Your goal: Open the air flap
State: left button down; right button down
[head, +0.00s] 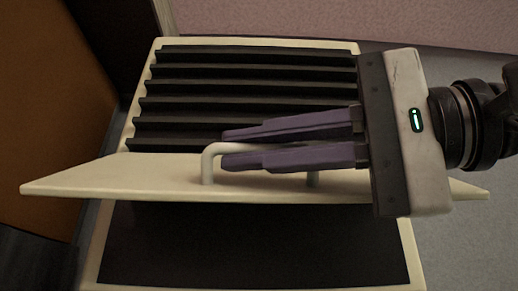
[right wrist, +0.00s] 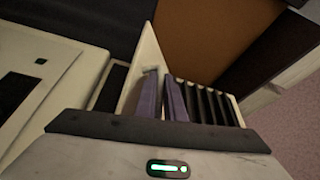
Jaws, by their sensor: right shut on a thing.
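The air flap (head: 110,175) is a cream panel that stands out from a cream frame (head: 258,43) with dark slats behind it. A pale bar handle (head: 207,165) is fixed to the flap. My right gripper (head: 225,148) comes in from the right, its purple fingers on either side of the handle's bar and shut on it. The fingers hide most of the bar. In the right wrist view the flap (right wrist: 138,72) stands edge-on beside the purple fingers (right wrist: 163,85). My left gripper is not in view.
Dark slats (head: 240,88) fill the upper part of the frame, and a dark opening (head: 250,240) lies below the flap. A brown panel (head: 50,90) stands close on the left. A pink wall (head: 350,25) is behind. A cream box-like surface (right wrist: 40,75) shows in the right wrist view.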

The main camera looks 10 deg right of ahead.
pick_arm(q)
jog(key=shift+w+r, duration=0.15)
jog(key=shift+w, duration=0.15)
pick_arm(e)
jog(key=c, duration=2.1)
grip_release()
